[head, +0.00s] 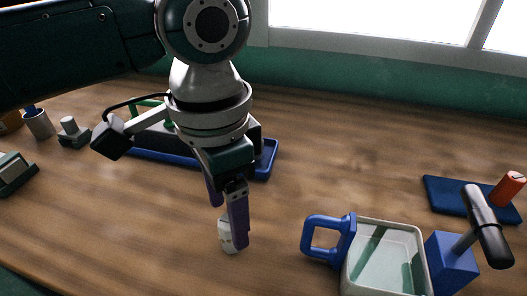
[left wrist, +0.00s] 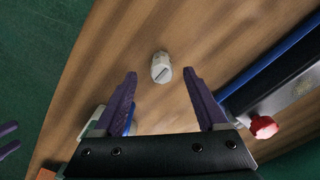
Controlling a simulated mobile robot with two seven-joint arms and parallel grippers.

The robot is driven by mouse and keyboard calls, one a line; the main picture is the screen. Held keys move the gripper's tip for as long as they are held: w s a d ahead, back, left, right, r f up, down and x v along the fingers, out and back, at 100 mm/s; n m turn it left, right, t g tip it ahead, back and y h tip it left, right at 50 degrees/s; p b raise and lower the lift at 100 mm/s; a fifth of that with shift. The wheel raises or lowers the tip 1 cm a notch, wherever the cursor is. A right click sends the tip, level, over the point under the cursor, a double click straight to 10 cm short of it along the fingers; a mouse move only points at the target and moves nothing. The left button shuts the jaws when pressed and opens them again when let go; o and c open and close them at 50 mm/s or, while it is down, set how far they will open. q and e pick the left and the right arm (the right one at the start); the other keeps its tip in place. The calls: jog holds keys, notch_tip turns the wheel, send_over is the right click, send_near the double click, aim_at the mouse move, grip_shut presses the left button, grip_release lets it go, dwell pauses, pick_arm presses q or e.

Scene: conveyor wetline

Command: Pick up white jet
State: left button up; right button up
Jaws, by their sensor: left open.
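The white jet (head: 226,236) is a small pale cylinder standing on the wooden table (head: 300,190). In the head view it is partly hidden by the fingers of my left gripper (head: 228,226). In the left wrist view the jet (left wrist: 161,67) shows its round top with a dark slot. It lies beyond and roughly midway between the purple fingertips of the left gripper (left wrist: 160,73), which is open with nothing between its fingers. Two purple tips, probably my right gripper (left wrist: 8,140), show at the left edge of that view; their opening is unclear.
A glass-like tray with a blue handle (head: 327,222) and a blue block with a black-handled tool (head: 452,262) stand to the right. A blue mat (head: 450,195) holds an orange cylinder (head: 508,187). A blue-based unit (head: 268,158) lies behind the arm. A cup (head: 39,124) stands far left.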

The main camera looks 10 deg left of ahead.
aim_at(223, 226)
pick_arm(q)
notch_tip(223, 226, down, 3)
jog(key=shift+w+f, duration=0.1)
jog(key=shift+w, duration=0.05)
jog(key=shift+c, duration=0.3)
grip_shut()
dwell(0.3)
